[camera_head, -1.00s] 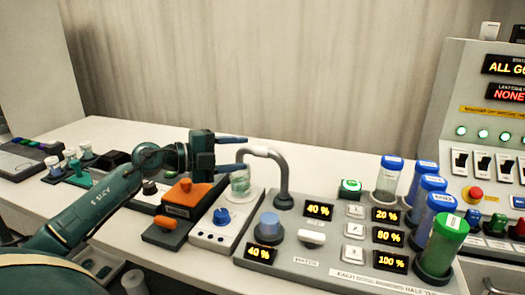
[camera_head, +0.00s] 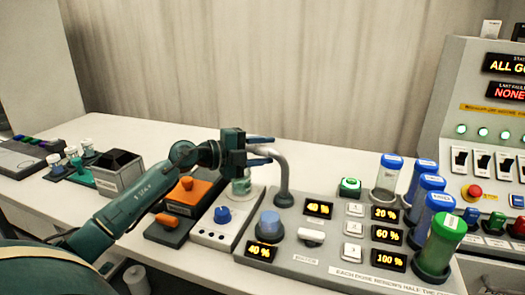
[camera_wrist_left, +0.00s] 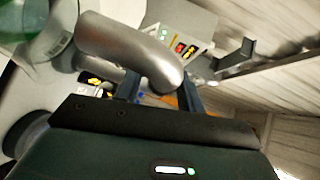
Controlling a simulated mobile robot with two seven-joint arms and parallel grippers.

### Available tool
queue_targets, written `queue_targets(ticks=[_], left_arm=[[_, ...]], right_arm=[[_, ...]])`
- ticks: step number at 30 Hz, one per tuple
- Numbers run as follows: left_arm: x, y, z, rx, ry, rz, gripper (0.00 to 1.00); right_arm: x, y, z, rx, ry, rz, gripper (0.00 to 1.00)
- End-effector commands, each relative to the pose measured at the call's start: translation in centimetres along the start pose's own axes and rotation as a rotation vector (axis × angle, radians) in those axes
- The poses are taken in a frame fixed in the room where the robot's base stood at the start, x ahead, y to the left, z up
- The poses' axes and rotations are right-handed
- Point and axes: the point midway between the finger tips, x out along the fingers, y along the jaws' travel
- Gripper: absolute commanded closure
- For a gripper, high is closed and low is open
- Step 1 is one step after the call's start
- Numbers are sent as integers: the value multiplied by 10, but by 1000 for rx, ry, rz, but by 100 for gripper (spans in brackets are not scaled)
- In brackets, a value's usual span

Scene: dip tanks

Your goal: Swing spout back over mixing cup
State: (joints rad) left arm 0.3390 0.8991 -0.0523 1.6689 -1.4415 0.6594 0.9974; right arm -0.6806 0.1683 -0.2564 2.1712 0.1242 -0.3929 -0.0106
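The spout (camera_head: 283,178) is a grey bent pipe rising from the control panel; its upper end runs left and is partly hidden by my left gripper. My left gripper (camera_head: 272,149) is open, its two fingers apart, at the spout's upper bend. In the left wrist view the spout (camera_wrist_left: 125,50) crosses close in front of the fingers (camera_wrist_left: 160,92); I cannot tell whether they touch it. A clear cup (camera_head: 241,187) stands below and behind the gripper on a white unit with a blue knob (camera_head: 222,214), partly hidden. My right gripper is not in view.
The grey panel (camera_head: 300,262) has displays, buttons and a grey-blue knob (camera_head: 269,222). Several capped bottles (camera_head: 433,250) stand at its right.

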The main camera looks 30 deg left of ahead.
Motion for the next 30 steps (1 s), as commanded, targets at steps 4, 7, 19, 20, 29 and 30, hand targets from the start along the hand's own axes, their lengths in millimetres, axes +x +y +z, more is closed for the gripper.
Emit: queue_targets(ticks=[4, 7, 19, 20, 29, 30], left_arm=[[0, 0, 0, 0, 0, 0, 74], [0, 0, 0, 0, 0, 0, 83], [0, 0, 0, -2, 1, 0, 100], [0, 0, 0, -2, 1, 0, 100], [0, -2, 3, -5, -8, -2, 100], [1, -3, 4, -6, -11, -3, 100]], right_arm=[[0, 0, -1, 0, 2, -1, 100], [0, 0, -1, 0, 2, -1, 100], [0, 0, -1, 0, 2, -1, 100], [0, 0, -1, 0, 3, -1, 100], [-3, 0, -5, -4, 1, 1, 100], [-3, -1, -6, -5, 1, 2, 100]])
